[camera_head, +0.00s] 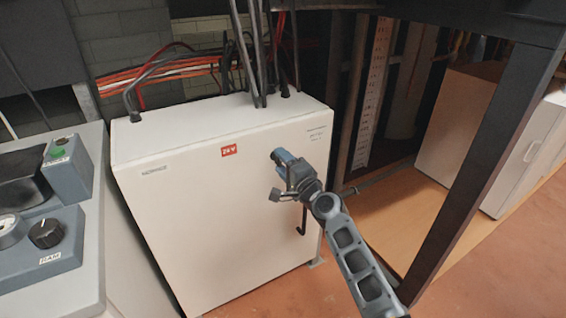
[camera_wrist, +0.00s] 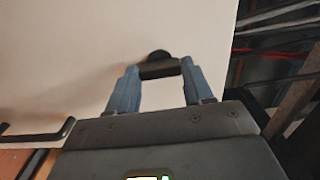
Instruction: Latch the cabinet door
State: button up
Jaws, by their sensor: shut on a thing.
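The white cabinet (camera_head: 220,145) stands in the middle of the head view. Its front door (camera_head: 210,225) looks flush with the body, with no open gap that I can make out. My gripper (camera_head: 280,160) is at the upper right of the door. In the wrist view, the blue fingers of my gripper (camera_wrist: 154,80) stand on both sides of a dark latch handle (camera_wrist: 159,68) and are shut on it. The latch's round base (camera_wrist: 158,55) sits on the door face. In the head view my gripper hides the latch. A black bar handle (camera_head: 302,218) hangs below my gripper.
Cables (camera_head: 262,60) enter the cabinet's top. A grey control console (camera_head: 45,235) stands close on the left. A dark metal post (camera_head: 485,170) rises on the right, before a white cupboard (camera_head: 525,150). Reddish floor (camera_head: 330,290) shows in front.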

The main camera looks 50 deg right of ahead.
dwell(0.4)
jog(key=o, duration=1)
jog(key=shift+o, duration=0.2)
jog(key=shift+s, duration=0.15)
jog(key=v, duration=0.7)
jog(key=shift+s, duration=0.3)
jog(key=shift+a, duration=0.15)
